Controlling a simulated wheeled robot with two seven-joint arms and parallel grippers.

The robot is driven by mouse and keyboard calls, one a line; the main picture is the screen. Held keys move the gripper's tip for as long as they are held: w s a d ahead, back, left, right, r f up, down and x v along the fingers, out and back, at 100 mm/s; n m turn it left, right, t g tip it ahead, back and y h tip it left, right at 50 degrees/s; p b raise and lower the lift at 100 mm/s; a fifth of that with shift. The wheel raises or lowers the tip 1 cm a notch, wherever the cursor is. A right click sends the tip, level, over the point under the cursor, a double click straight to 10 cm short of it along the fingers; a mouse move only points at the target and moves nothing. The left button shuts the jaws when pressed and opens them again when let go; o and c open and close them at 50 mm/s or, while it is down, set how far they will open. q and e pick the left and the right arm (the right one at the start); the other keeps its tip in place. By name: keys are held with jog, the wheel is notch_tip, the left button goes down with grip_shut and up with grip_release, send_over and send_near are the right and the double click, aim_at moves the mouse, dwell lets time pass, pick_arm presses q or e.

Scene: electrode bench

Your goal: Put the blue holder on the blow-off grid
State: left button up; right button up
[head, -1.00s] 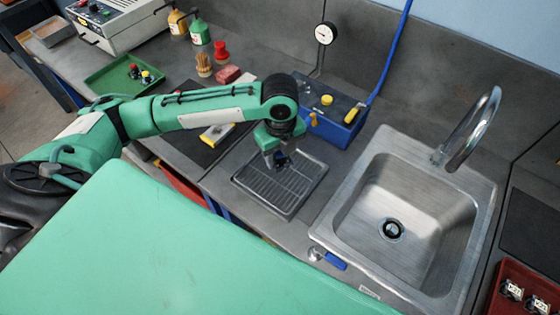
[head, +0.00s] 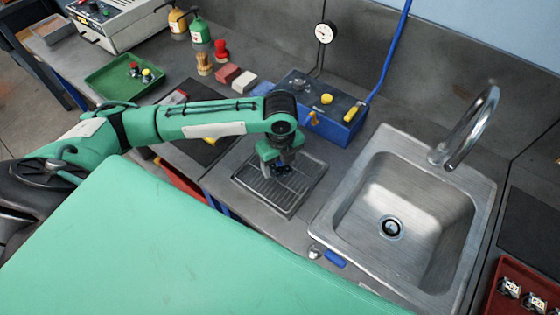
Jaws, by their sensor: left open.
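The blow-off grid (head: 302,181) is a dark ribbed tray on the bench, left of the sink. My left gripper (head: 279,172) is open above and over the middle of the grid. My right gripper is not in view.
A blue box (head: 338,122) with yellow knobs stands behind the grid. A green tray (head: 113,84) with red and yellow pieces lies far left.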

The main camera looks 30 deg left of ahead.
pick_arm(q)
notch_tip(320, 180, up, 12)
jog(key=b, duration=0.2)
jog(key=shift+r, duration=0.2)
dwell(0.6)
